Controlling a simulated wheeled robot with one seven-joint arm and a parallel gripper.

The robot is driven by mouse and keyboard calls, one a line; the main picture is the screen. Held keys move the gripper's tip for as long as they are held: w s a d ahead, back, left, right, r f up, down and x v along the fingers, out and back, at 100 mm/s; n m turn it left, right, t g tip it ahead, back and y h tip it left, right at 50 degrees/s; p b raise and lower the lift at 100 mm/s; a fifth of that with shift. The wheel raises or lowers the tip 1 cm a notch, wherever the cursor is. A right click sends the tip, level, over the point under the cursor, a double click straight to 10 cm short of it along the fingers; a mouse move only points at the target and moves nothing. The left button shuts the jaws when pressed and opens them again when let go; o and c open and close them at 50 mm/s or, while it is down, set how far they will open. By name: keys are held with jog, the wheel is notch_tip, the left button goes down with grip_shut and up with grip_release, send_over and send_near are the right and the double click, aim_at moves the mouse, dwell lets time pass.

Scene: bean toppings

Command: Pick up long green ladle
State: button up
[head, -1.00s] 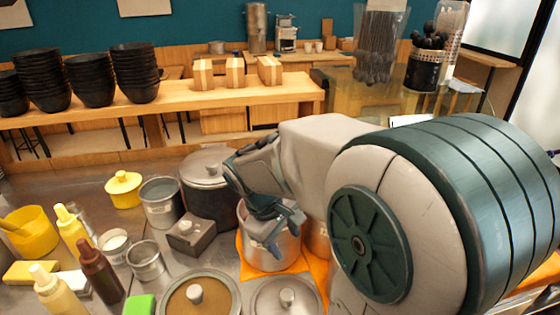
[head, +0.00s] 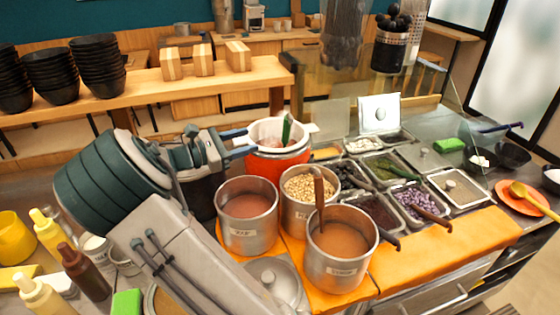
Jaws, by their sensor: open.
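A green handle (head: 287,128) stands up, tilted, out of the red pot (head: 275,165) with a white lining, near the middle of the head view. It looks like the long green ladle; its lower end is hidden inside the pot. A gap separates the fingers from the handle.
Metal pots of brown liquid (head: 247,215), beans (head: 310,188) and brown soup with a brown ladle (head: 340,247) stand in front. Topping pans (head: 462,187) lie to the right under a glass guard. Sauce bottles (head: 82,270) stand at the left.

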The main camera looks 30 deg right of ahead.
aim_at(287, 126)
jog(key=d+p, duration=0.1)
jog(key=d, duration=0.7)
jog(key=shift+s+d+r, duration=0.1)
jog(key=shift+s+d, duration=0.05)
jog(key=shift+d, duration=0.1)
jog(key=d+p, duration=0.2)
jog(key=d, duration=0.3)
jog(key=shift+d+r, duration=0.1)
jog(key=shift+r, duration=0.05)
grip_shut()
jog(key=shift+r, duration=0.1)
